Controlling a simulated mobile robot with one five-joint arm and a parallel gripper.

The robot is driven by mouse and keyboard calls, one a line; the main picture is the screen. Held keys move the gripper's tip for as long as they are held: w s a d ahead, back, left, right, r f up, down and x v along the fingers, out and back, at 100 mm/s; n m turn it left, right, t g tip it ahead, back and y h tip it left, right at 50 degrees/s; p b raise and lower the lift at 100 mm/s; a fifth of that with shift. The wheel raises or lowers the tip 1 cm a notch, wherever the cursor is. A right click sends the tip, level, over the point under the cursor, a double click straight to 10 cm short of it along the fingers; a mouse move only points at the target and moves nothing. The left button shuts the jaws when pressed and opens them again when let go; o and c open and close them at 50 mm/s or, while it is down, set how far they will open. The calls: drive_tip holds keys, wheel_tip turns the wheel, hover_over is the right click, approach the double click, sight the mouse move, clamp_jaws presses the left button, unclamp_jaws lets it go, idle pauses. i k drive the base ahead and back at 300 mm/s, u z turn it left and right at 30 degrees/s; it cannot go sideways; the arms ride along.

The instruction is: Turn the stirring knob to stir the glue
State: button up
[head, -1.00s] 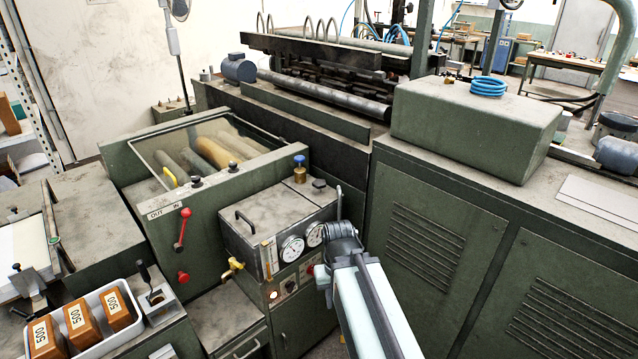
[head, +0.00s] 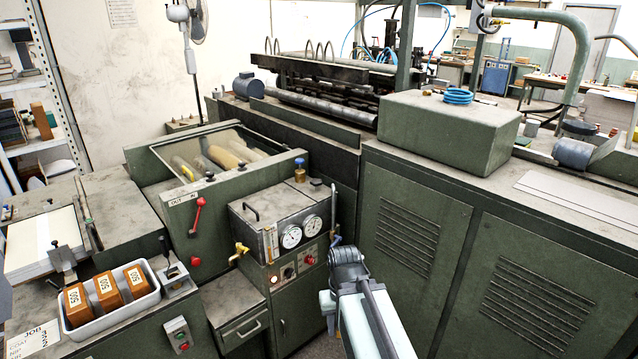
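The green glue unit (head: 246,236) stands in the middle of the head view, with a worn metal lid and two round white gauges (head: 291,237). Its lower front panel has a small dark rotary knob (head: 288,272), a red button (head: 309,260) and a pale lamp. I cannot read which control is the stirring knob. A blue-topped brass valve (head: 299,172) stands at the back of the lid. My gripper (head: 336,241) is at the end of my arm, right of the panel and apparently apart from the knob. Its fingers are mostly hidden by the wrist.
A brass tap (head: 239,251) and a red lever (head: 196,215) are left of the panel. A drawer unit (head: 241,327) stands below. A white tray (head: 149,303) of orange blocks is at lower left. Green louvred cabinets (head: 408,240) close off the right.

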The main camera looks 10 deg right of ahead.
sight(316, 182)
drive_tip(key=u, duration=0.25)
drive_tip(key=i, duration=1.1)
drive_tip(key=z, duration=0.4)
